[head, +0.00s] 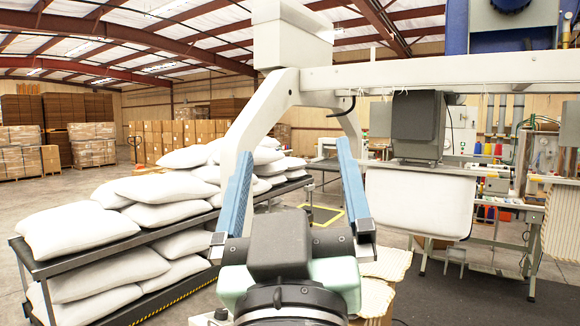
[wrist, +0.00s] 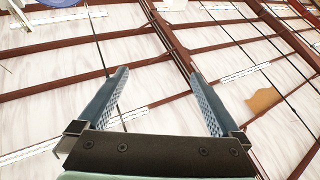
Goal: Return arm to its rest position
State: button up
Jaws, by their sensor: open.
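My gripper (head: 290,165) is in the lower middle of the head view, with its two long blue fingers spread wide apart and pointing up. Nothing is between the fingers. In the wrist view my gripper (wrist: 160,85) is also open and empty, facing the ceiling. No object touches the fingers. My arm below the gripper is mostly out of frame.
A dark rack (head: 88,262) with several white pillows (head: 75,231) stands at the left. A pale machine frame (head: 390,79) spans behind the gripper, with a white pillow-like bag (head: 418,203) hanging at right. Stacked boxes (head: 25,151) stand far left. Open floor lies at left.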

jog(key=s+r+m+t, duration=0.1)
jog(key=s+r+t, duration=0.2)
jog(key=s+r, duration=0.2)
jog(key=shift+s+a+r+m, duration=0.15)
jog(key=shift+s+m, duration=0.25)
jog(key=shift+s, duration=0.65)
jog(key=shift+f+b, duration=0.35)
